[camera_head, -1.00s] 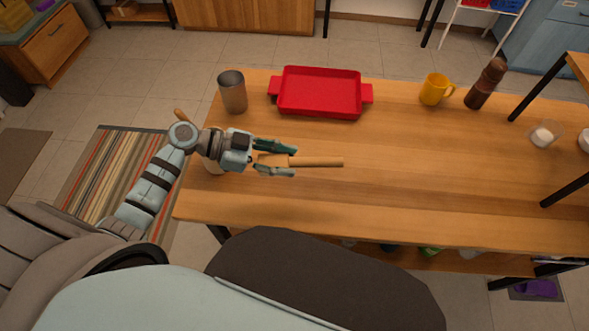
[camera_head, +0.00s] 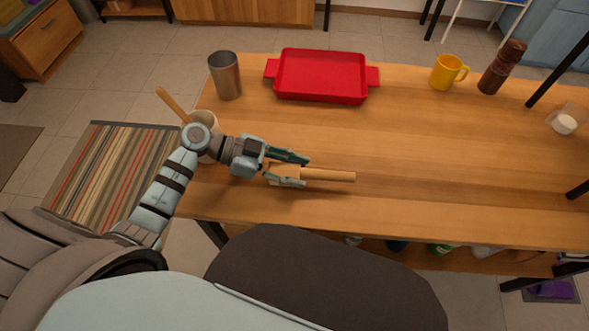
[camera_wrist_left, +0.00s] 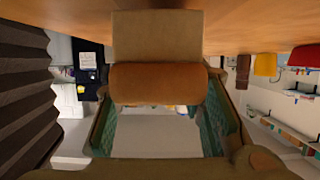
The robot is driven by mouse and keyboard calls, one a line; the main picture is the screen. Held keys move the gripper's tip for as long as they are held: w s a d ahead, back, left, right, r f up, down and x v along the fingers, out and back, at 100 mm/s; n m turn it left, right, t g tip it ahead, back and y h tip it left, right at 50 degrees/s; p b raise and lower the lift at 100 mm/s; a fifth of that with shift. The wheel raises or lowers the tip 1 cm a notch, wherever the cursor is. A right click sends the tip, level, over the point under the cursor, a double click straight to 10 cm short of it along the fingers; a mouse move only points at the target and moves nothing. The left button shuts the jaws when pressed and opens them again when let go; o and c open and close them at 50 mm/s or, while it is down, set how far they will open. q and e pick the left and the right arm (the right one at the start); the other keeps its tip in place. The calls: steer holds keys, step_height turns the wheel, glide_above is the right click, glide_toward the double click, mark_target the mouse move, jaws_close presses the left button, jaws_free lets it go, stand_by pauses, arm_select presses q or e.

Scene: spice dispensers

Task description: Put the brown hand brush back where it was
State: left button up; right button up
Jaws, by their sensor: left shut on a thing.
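The brown hand brush (camera_head: 328,175) is held in my left gripper (camera_head: 302,172), whose fingers close around its block-like part. Its handle points right, roughly level, over the left half of the wooden table. I cannot tell how far it is above the top. In the left wrist view a tan block and a rounded brown part of the brush (camera_wrist_left: 155,82) show between the fingers (camera_wrist_left: 160,130). My right gripper is not in view.
A white container (camera_head: 207,122) with a wooden stick stands behind my left wrist. A metal cup (camera_head: 225,76), red tray (camera_head: 322,77), yellow mug (camera_head: 446,72) and dark mill (camera_head: 502,68) stand along the table's (camera_head: 430,150) far side. The middle and right front are clear.

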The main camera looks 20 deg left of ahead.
arm_select(q)
steer(key=shift+f, duration=0.5)
stand_by(0.3)
steer(key=o, duration=1.4)
